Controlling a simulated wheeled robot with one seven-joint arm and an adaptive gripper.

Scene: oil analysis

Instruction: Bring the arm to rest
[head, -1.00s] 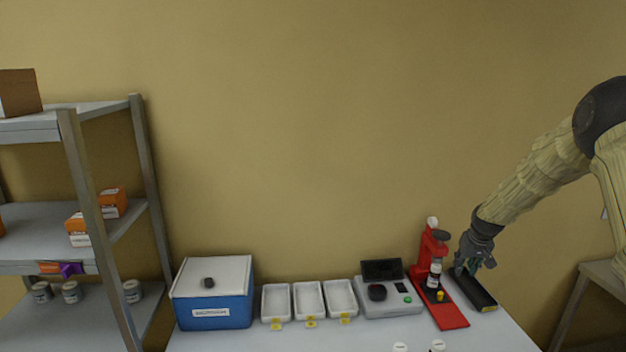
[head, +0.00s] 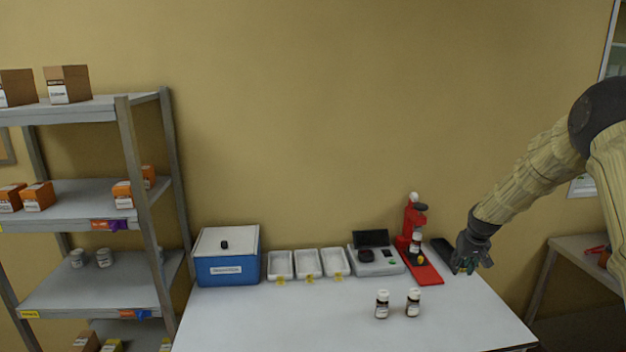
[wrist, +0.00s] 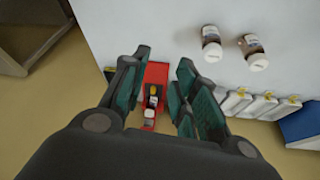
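My gripper (head: 467,268) hangs at the right end of the white table, over the black tray (head: 441,247) beside the red stand. In the wrist view my gripper (wrist: 156,88) has its two green-padded fingers spread apart, with nothing held between them. The red stand (head: 430,272) with a small bottle (head: 416,240) on it shows below and between the fingers in the wrist view (wrist: 158,73). My arm reaches in from the right edge of the head view, bent downward.
Two brown bottles with white caps, one here (head: 382,304) and one here (head: 413,302), stand at the table's front. A grey device (head: 376,268), white trays (head: 307,264) and a blue box (head: 228,270) line the back. A shelf (head: 75,205) stands left. The table's middle is clear.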

